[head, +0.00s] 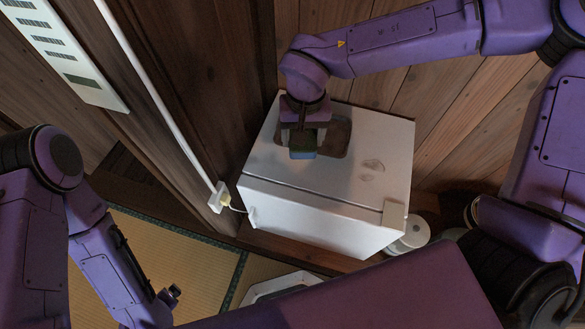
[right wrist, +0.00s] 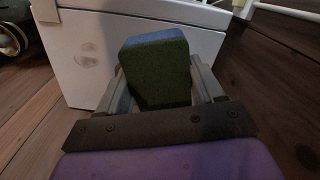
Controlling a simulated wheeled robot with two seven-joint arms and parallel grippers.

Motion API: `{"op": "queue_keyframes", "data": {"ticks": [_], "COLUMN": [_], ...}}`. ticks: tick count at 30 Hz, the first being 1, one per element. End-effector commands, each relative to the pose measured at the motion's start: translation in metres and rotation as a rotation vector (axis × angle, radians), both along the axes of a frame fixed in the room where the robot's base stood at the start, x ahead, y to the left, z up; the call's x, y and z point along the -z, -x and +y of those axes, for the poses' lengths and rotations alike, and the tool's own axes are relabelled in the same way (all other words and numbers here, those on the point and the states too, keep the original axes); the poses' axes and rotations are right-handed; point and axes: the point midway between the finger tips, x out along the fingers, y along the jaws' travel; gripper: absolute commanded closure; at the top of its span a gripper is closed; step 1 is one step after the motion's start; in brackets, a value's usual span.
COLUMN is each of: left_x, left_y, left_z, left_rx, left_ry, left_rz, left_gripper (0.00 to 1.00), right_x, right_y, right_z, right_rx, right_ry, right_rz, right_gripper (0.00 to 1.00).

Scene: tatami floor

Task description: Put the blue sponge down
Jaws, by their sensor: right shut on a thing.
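The blue sponge (head: 303,153) is a small block with a blue side and a dark green face. My right gripper (head: 304,134) is shut on it, above the top of a white box-shaped appliance (head: 390,150). In the right wrist view the sponge (right wrist: 157,72) sits between the two grey fingers, green face toward the camera and blue edge away. I cannot tell whether the sponge touches the top. My left arm comes in at the left; its gripper does not show clearly within the picture.
Wooden walls stand behind and left. A white round object (head: 411,234) stands at its right. Tatami (head: 170,262) lies in front.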

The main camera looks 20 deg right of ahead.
Motion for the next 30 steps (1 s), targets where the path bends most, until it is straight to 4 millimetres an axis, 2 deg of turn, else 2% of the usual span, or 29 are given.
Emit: {"op": "queue_keyframes", "data": {"ticks": [1, 3, 6, 10, 14, 20, 21, 25, 30], "left_x": [0.043, 0.066, 0.086, 0.094, 0.096, 0.105, 0.109, 0.116, 0.118], "left_y": [0.002, 0.002, 0.003, 0.003, 0.003, 0.003, 0.003, 0.003, 0.003], "left_z": [0.0, 0.0, 0.0, 0.0, 0.0, 0.0, 0.0, 0.0, 0.0], "left_rx": [0.0, 0.0, 0.0, 0.0, 0.0, 0.0, 0.0, 0.0, 0.0], "left_ry": [0.0, 0.0, 0.0, 0.0, 0.0, 0.001, 0.001, 0.001, 0.001], "left_rz": [0.001, 0.001, 0.002, 0.001, 0.0, 0.001, 0.001, 0.001, 0.001], "left_gripper": [0.0, 0.0, 0.0, 0.0, 0.0, 0.0, 0.0, 0.0, 0.0], "right_x": [0.042, 0.066, 0.09, 0.102, 0.114, 0.143, 0.152, 0.18, 0.194], "right_y": [0.016, 0.034, 0.049, 0.055, 0.032, -0.023, -0.031, -0.051, -0.063], "right_z": [0.013, 0.027, 0.041, 0.047, 0.037, 0.014, 0.01, 0.002, -0.003], "right_rx": [0.051, 0.141, 0.25, 0.327, 0.347, 0.345, 0.344, 0.341, 0.34], "right_ry": [0.004, 0.006, 0.009, 0.013, 0.015, 0.016, 0.017, 0.016, 0.014], "right_rz": [-0.002, 0.001, 0.011, 0.022, 0.026, 0.025, 0.027, 0.027, 0.027], "right_gripper": [0.57, 0.57, 0.57, 0.57, 0.57, 0.57, 0.57, 0.57, 0.57]}}
